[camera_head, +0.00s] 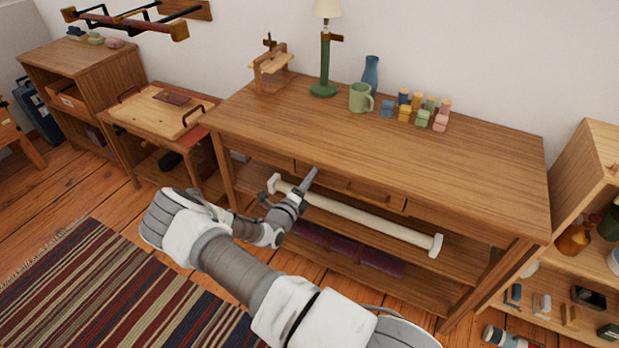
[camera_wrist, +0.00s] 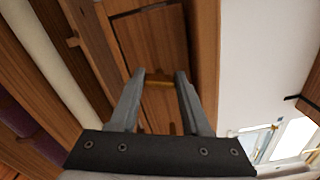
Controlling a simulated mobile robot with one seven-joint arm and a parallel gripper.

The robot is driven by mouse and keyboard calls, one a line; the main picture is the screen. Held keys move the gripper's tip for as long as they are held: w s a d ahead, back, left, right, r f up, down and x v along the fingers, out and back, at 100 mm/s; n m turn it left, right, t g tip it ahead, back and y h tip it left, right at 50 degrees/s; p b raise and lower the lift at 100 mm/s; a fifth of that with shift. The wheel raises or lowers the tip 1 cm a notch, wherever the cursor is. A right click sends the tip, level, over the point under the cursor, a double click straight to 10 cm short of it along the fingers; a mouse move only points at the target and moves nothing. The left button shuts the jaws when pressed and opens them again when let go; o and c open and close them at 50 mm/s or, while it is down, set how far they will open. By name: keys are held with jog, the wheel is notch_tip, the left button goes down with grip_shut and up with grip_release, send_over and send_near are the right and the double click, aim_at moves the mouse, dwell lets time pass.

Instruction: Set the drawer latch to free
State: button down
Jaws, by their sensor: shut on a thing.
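The desk's drawer front (camera_head: 345,184) is closed under the desktop, and a bar handle (camera_head: 366,193) shows on it. My gripper (camera_head: 312,173) is at the left part of this front. In the wrist view my gripper (camera_wrist: 161,76) has its two fingers on either side of a small brass-coloured bar (camera_wrist: 160,82), shut on it, in front of the wooden panel (camera_wrist: 150,38). The bar may be the drawer latch; I cannot tell its setting. In the head view my gripper hides it.
A long white bar (camera_head: 355,215) runs below the drawers, close to my arm. The desktop (camera_head: 390,145) bears a lamp (camera_head: 325,60), a green mug (camera_head: 360,97) and several small coloured blocks. A striped rug (camera_head: 90,290) lies on the floor at left.

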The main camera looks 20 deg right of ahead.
jog(key=shift+n, duration=1.7)
jog(key=shift+c, duration=1.8)
grip_release()
jog(key=p+v, duration=0.2)
jog(key=v, duration=1.5)
jog(key=shift+s+p, duration=0.2)
jog(key=shift+p, duration=0.15)
jog(key=shift+a, duration=0.15)
